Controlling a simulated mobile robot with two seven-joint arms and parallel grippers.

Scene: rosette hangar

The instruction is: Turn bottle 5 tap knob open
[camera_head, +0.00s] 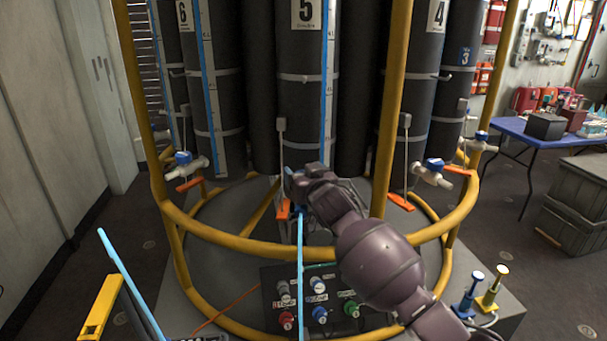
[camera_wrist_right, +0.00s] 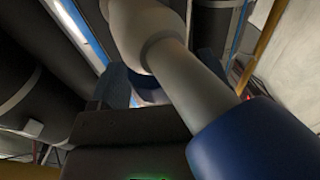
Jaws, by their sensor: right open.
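Bottle 5 (camera_head: 307,100) is the dark upright cylinder at the centre of the rack, with a "5" label near its top. My right gripper (camera_head: 294,185) is open in front of its lower end and mostly hides the tap there; only a little blue shows at it. In the right wrist view, a pale tap pipe (camera_wrist_right: 185,80) runs down to a large blue knob-like end (camera_wrist_right: 250,145) close to the camera. The dark gripper parts (camera_wrist_right: 125,110) lie beside and behind the pipe. I cannot tell whether they touch the knob. My left gripper does not show.
A yellow rail (camera_head: 225,230) rings the rack, and a yellow post (camera_head: 392,100) stands right of bottle 5. Neighbouring taps with blue knobs sit left (camera_head: 183,158) and right (camera_head: 434,165). A valve panel (camera_head: 318,300) is below. A blue table (camera_head: 540,135) stands at right.

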